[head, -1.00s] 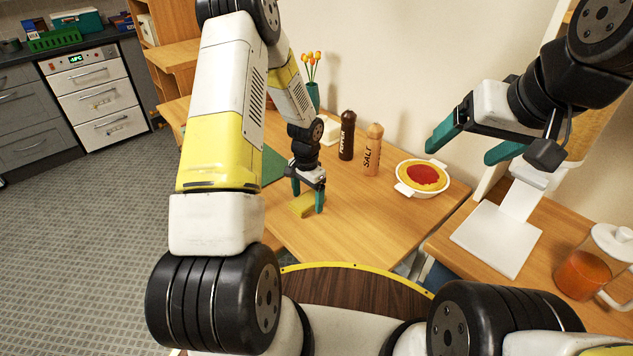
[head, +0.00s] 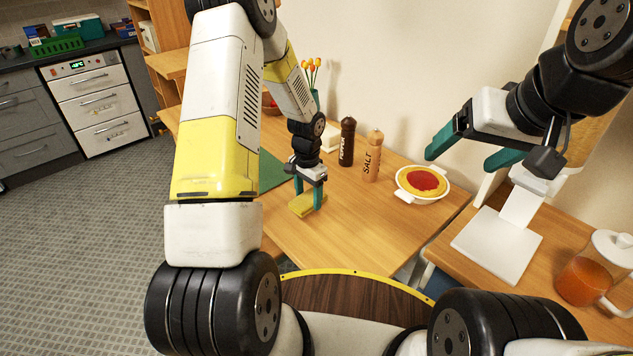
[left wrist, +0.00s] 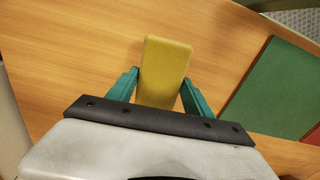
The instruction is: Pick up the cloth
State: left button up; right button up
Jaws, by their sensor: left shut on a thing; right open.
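The cloth (head: 301,205) is a flat yellow rectangle on the wooden table. My left gripper (head: 308,197) points down at it, with its teal fingers on either side. In the left wrist view the cloth (left wrist: 163,70) lies between the two fingers of my left gripper (left wrist: 163,92), and its far end sticks out beyond them. The gripper is shut on the cloth. I cannot tell whether the cloth is clear of the tabletop. My right gripper (head: 470,155) is open and empty, in the air at the right.
On the table (head: 330,240) stand a pepper mill (head: 347,142), a salt mill (head: 374,157) and a white dish (head: 422,184) with red and yellow food. A green mat (left wrist: 270,85) lies beside the cloth. A jug (head: 590,272) stands at the right. The table's front is clear.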

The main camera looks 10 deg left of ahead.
pick_arm(q)
jog(key=s+d, duration=0.3)
jog(key=s, duration=0.1)
jog(key=s+d, duration=0.3)
jog(key=s, duration=0.1)
jog(key=s+d+r, duration=0.1)
jog(key=s+d, duration=0.1)
jog(key=s, duration=0.2)
jog(key=shift+s+d+r, duration=0.1)
jog(key=shift+s+d, duration=0.1)
jog(key=shift+d, duration=0.2)
